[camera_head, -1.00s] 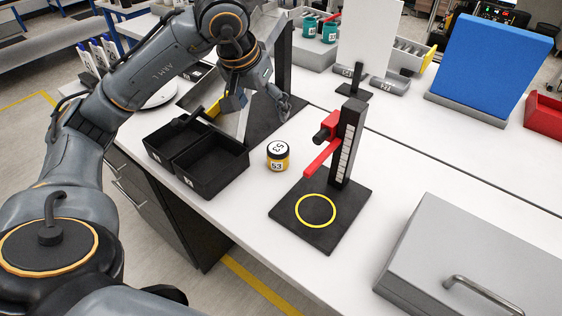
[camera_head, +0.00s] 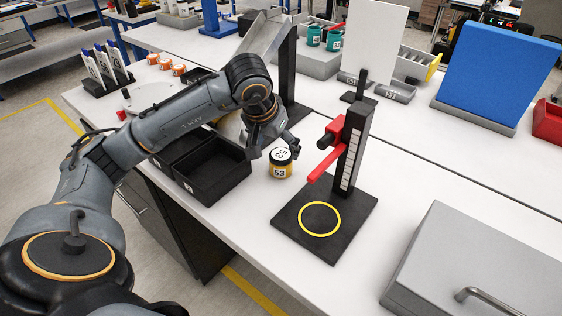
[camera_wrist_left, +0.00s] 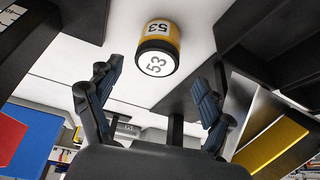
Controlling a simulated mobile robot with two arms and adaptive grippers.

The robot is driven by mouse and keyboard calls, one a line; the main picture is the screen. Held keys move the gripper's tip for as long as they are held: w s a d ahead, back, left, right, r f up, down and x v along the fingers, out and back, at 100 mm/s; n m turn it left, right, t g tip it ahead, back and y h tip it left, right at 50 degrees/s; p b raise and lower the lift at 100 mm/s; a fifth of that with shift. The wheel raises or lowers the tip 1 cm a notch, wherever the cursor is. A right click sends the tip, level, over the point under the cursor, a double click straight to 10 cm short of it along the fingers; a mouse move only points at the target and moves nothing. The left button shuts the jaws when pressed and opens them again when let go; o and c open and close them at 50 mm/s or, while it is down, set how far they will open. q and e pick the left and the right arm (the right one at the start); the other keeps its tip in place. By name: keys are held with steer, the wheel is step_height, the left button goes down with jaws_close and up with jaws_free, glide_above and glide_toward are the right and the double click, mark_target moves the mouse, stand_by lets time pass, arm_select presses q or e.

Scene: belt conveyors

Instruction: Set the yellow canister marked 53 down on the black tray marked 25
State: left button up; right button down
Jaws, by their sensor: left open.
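The yellow canister marked 53 (camera_head: 281,170) has a black lid and stands upright on the white table. In the left wrist view the canister (camera_wrist_left: 164,36) shows its lid label beyond the fingertips. My left gripper (camera_head: 273,149) is open beside the canister's lid, on its far side in the head view. In the left wrist view the two fingers of this gripper (camera_wrist_left: 156,82) are spread wide with nothing between them. Two black trays stand side by side left of the canister; the nearer one (camera_head: 229,190) carries a small label too small to read. My arm partly hides the other. My right gripper is not in view.
A black stand with a red arm (camera_head: 326,165) and a yellow ring on its base (camera_head: 345,239) stands right of the canister. A grey case (camera_head: 480,255) lies at the right. A sloped metal chute (camera_head: 262,40) stands behind my gripper. Table in front of the canister is clear.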

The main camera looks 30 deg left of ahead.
mark_target(281, 154)
arm_select(q)
steer(key=x, duration=0.3)
steer(key=p+x, duration=0.1)
steer(key=shift+d+f, duration=0.25)
steer(key=shift+f, duration=0.05)
steer(key=shift+c, duration=0.2)
steer(key=shift+r, duration=0.1)
steer(key=c, duration=1.4)
